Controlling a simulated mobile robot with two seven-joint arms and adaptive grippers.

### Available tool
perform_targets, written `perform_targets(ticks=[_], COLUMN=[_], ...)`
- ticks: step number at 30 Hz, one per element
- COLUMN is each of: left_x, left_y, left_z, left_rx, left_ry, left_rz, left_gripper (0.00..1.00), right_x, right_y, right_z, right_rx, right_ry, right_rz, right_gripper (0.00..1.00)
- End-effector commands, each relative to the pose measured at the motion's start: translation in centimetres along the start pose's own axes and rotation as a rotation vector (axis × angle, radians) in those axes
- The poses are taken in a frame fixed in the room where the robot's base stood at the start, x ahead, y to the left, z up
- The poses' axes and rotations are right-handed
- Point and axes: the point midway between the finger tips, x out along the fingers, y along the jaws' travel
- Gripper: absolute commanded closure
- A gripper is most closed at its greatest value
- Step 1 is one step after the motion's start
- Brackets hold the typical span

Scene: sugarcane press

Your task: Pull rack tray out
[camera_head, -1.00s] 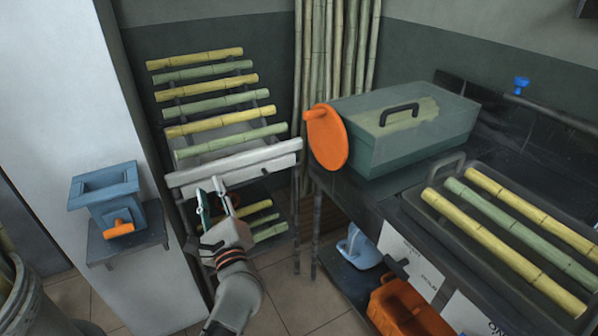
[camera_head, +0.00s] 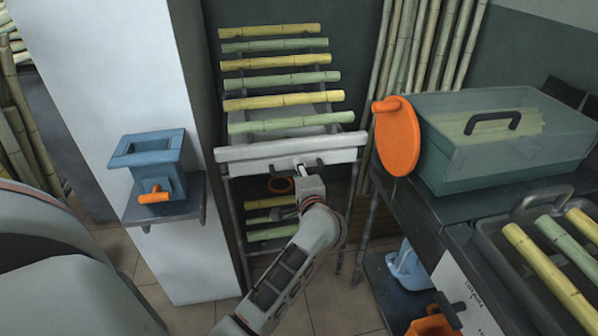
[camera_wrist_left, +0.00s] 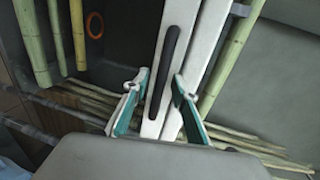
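The rack tray (camera_head: 235,154) is a white tray with a long front rail, set in the rack below the rows of cane. A dark bar handle (camera_wrist_left: 170,62) runs along its front in the left wrist view. My left gripper (camera_head: 300,171) is at the middle of the tray's front in the head view. In the left wrist view the left gripper (camera_wrist_left: 158,100) has its teal-padded fingers apart, one on each side of the handle and white rail. Gaps show beside the handle, so it is not clamped. My right gripper is out of view.
The rack's cane rows (camera_head: 280,62) rise behind the tray; more cane lies below. A blue box on a wall shelf (camera_head: 165,205) is at left. The dark bench (camera_head: 440,208) with a green box (camera_head: 500,150) and orange disc (camera_head: 397,137) stands close at right.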

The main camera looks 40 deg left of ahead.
Motion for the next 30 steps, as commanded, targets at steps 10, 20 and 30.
perform_targets(ticks=[10,20,30], left_x=[0.6,0.5,-0.4], left_y=[0.0,0.0,0.5], left_z=[0.0,0.0,0.0], left_rx=[0.001,0.001,0.002], left_ry=[0.0,0.0,0.0], left_rz=[0.0,0.0,0.003], left_gripper=[0.73,1.0,1.0], right_x=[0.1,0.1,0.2], right_y=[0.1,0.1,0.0], right_z=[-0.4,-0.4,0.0], right_rx=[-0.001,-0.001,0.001], right_ry=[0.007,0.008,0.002], right_rz=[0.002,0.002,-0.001], right_gripper=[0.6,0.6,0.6])
